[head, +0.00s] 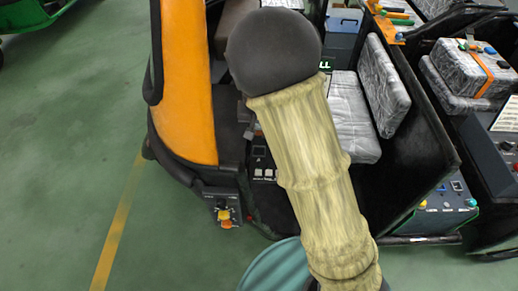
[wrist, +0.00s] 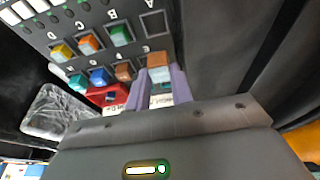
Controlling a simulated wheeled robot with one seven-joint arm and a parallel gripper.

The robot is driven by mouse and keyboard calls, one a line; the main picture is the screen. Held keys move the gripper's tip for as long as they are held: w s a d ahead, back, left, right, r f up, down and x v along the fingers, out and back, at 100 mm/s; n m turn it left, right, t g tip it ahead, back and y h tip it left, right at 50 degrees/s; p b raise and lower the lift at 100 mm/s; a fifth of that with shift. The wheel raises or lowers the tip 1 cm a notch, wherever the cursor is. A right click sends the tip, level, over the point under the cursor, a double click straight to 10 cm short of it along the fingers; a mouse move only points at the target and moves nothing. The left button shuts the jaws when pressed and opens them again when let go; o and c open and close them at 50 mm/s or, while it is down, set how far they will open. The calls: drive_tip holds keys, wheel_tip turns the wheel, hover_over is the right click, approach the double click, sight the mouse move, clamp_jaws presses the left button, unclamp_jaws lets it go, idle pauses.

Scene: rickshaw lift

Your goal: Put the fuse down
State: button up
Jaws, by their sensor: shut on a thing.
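In the wrist view my gripper (wrist: 161,88) has two purple fingers closed on a fuse (wrist: 160,74). The fuse has a teal face, a reddish-brown part behind it and a white label at its near end. It is held close to the dark fuse panel (wrist: 104,16), near the end of the lower row; whether it touches the panel or sits in a slot, I cannot tell. Several coloured fuses sit in lettered rows there, and the slot by the letter A is empty. In the head view my arm hides the gripper and held fuse; part of the panel (head: 262,166) shows.
A red piece with a white label (wrist: 106,95) is just left of my fingers. In the head view, the orange-sided rickshaw (head: 187,80) encloses the panel, with plastic-wrapped seats (head: 352,118) to the right. Green floor (head: 75,130) is open at left.

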drive_tip(key=shift+f, duration=0.1)
drive_tip(key=shift+f, duration=3.05)
drive_tip(key=shift+f, duration=1.9)
drive_tip(key=shift+f, duration=0.15)
drive_tip(key=o, duration=0.9)
drive_tip(key=shift+o, duration=0.2)
